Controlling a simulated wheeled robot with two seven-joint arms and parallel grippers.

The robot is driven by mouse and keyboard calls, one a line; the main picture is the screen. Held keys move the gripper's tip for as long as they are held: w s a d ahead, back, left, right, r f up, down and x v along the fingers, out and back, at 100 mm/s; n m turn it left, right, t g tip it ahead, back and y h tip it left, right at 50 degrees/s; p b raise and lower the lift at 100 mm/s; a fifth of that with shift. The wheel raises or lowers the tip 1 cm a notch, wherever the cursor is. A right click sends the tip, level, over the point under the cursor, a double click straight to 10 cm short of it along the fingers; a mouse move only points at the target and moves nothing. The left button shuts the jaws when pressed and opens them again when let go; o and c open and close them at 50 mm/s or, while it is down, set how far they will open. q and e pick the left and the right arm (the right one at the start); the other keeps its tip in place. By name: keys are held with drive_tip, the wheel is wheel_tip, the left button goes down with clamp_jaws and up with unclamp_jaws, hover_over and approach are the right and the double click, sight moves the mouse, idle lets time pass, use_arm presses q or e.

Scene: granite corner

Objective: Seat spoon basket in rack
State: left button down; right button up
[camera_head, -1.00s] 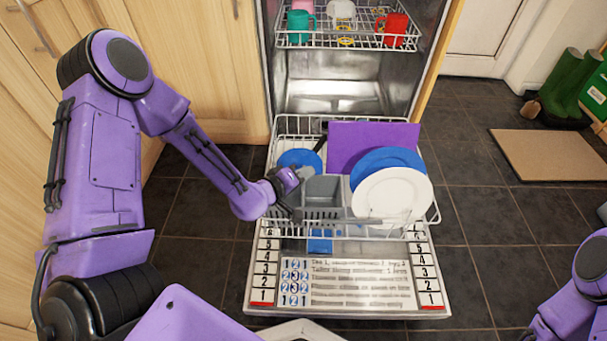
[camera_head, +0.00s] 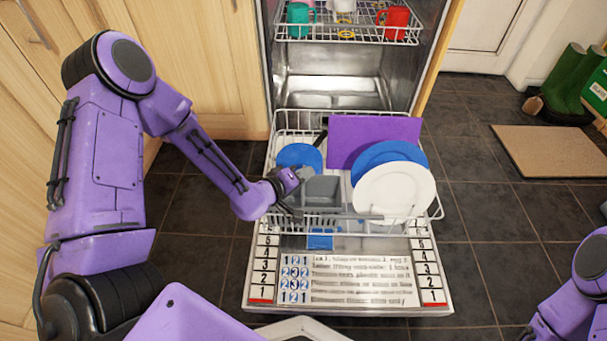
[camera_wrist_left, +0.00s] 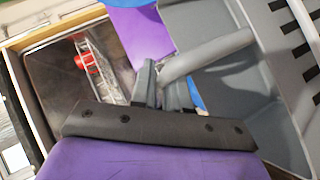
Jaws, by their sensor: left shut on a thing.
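The grey spoon basket (camera_head: 320,190) is at the front left of the lower dishwasher rack (camera_head: 437,212). It looks upright and level, but whether its base rests on the rack floor is hidden. My left gripper (camera_head: 291,208) is at the basket's left side, shut on it. In the left wrist view the fingers (camera_wrist_left: 160,85) close around a grey bar of the basket, and its slotted wall (camera_wrist_left: 295,50) fills the right side. My right gripper is out of frame; only part of my right arm shows at lower right.
A white plate (camera_head: 394,193) and a blue plate (camera_head: 385,157) stand right of the basket. A purple board (camera_head: 370,140) is behind, a blue plate (camera_head: 299,156) behind left. The upper rack (camera_head: 345,32) holds cups. The open door (camera_head: 350,290) lies in front.

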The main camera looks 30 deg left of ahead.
use_arm(q)
drive_tip(key=shift+f+b, duration=0.45)
drive_tip(key=shift+f, duration=0.25)
drive_tip(key=c, duration=1)
unclamp_jaws()
drive_tip(key=shift+c, duration=0.2)
drive_tip(key=shift+s+r, duration=0.15)
drive_tip(key=p+v, duration=0.4)
drive_tip(key=v, duration=0.6)
drive_tip(key=shift+s+a, duration=0.1)
